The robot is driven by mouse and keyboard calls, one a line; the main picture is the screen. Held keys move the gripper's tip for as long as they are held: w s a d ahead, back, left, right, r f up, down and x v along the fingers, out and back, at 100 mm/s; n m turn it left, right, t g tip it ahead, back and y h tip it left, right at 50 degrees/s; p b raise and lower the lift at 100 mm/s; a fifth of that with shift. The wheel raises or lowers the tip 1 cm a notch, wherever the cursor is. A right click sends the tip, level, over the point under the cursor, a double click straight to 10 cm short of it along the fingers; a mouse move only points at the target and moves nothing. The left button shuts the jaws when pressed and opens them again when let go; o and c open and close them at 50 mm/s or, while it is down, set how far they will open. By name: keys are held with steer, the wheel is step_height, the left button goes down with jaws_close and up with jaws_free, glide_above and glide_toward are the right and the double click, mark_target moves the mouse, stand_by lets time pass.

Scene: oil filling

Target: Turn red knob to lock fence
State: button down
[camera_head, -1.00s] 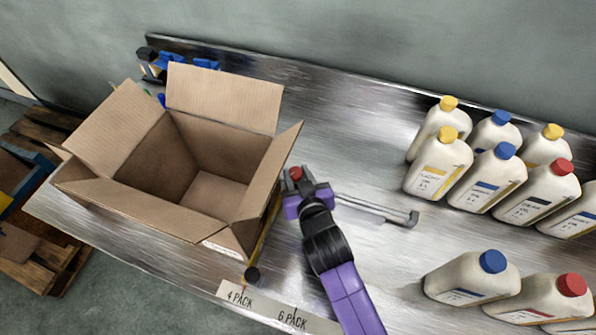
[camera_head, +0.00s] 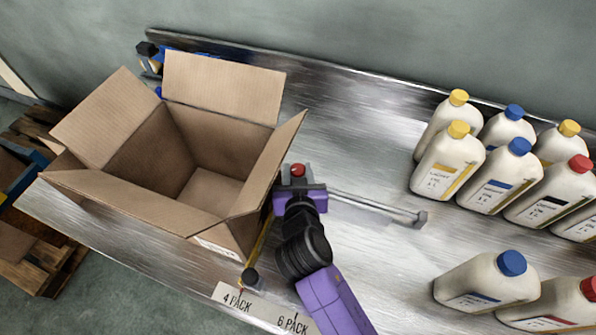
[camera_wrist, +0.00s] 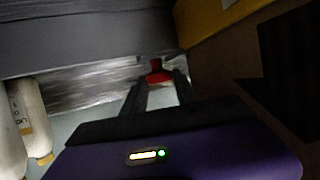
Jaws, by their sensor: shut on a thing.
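The red knob (camera_head: 297,170) shows at the tips of my gripper (camera_head: 298,178), just right of the open cardboard box. In the wrist view the red knob (camera_wrist: 158,72) sits at the tips of the two dark fingers of my gripper (camera_wrist: 160,84). My gripper is shut on the knob; the exact contact is small and dark. The fence (camera_head: 375,206) is a thin metal bar running right from the knob area across the steel table. The near part of the knob's mount is hidden by my gripper.
The cardboard box (camera_head: 150,192) stands close on the left with its flaps open. Several white bottles (camera_head: 445,165) stand on the right. A label strip reading 4 PACK and 6 PACK (camera_head: 262,309) lies along the front edge. The steel table behind the fence is clear.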

steer(key=shift+s+f, duration=0.1)
steer(key=shift+f, duration=0.05)
steer(key=c, duration=1.3)
jaws_free()
steer(key=v, duration=0.7)
steer(key=shift+s+r+b, duration=0.25)
steer(key=shift+s+b, duration=0.1)
steer(key=shift+b, duration=0.05)
